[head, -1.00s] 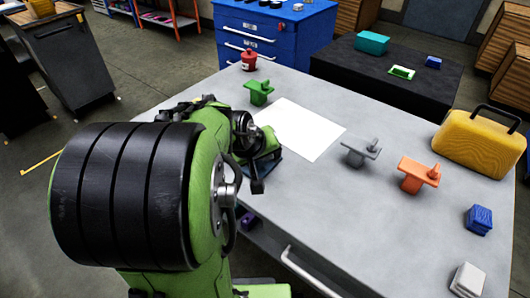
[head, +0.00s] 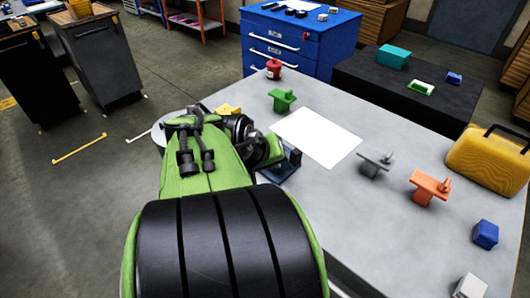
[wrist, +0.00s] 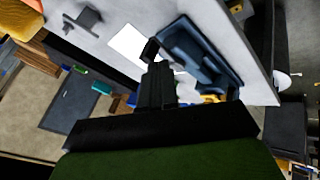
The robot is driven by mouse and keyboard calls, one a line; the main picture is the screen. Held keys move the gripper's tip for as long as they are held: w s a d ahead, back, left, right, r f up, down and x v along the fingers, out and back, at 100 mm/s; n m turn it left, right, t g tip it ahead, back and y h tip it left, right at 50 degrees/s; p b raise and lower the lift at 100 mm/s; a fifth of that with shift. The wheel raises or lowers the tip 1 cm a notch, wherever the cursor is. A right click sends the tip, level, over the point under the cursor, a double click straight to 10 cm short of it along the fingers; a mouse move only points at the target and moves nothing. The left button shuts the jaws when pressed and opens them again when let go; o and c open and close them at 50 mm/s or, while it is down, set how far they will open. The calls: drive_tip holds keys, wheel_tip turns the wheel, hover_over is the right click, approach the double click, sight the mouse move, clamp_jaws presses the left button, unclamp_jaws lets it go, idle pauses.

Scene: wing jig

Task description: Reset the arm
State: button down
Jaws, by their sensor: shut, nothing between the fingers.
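My gripper (wrist: 152,52) shows in the wrist view as dark fingers, shut and empty. It is over the near left part of the grey table (head: 340,215). In the head view my green and black arm hides most of it. A dark blue stand (wrist: 200,55) lies beside the fingers in the wrist view; whether they touch it I cannot tell. The stand also shows in the head view, just right of my arm (head: 278,174). The green part (head: 282,99), grey part (head: 374,163) and orange part (head: 429,187) stand apart from my gripper.
A white sheet (head: 317,137) lies mid-table. A red container (head: 273,69) stands at the far corner. A yellow case (head: 487,160), a blue block (head: 485,234) and a white block (head: 470,287) are on the right. Open floor (head: 100,190) lies left of the table.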

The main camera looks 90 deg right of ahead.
drive_tip(key=shift+a+r, duration=0.1)
drive_tip(key=shift+a, duration=0.05)
idle(0.6)
drive_tip(key=w+a+r+n+t+y+p, duration=0.1)
drive_tip(key=w+a+r+n+t+p, duration=0.2)
drive_tip(key=w, duration=0.4)
drive_tip(key=w+a+r+n+t+p, duration=0.1)
drive_tip(key=w+a+r+n+t, duration=0.1)
drive_tip(key=w+a, duration=0.4)
drive_tip(key=w+a+r+n+t+y+p, duration=0.1)
drive_tip(key=w+a+r+n+t+p, duration=0.15)
drive_tip(key=w, duration=0.55)
drive_tip(key=a+r+n+t+y+p, duration=0.1)
drive_tip(key=a+n+y, duration=0.1)
drive_tip(key=a, duration=0.7)
drive_tip(key=w+a+r+n+y+p, duration=0.1)
drive_tip(key=a+n+y, duration=0.1)
drive_tip(key=a+n, duration=0.3)
drive_tip(key=a, duration=0.4)
drive_tip(key=shift+w+r+t, duration=0.25)
drive_tip(key=shift+r+t, duration=0.1)
drive_tip(key=shift+r, duration=0.05)
drive_tip(key=shift+n, duration=0.25)
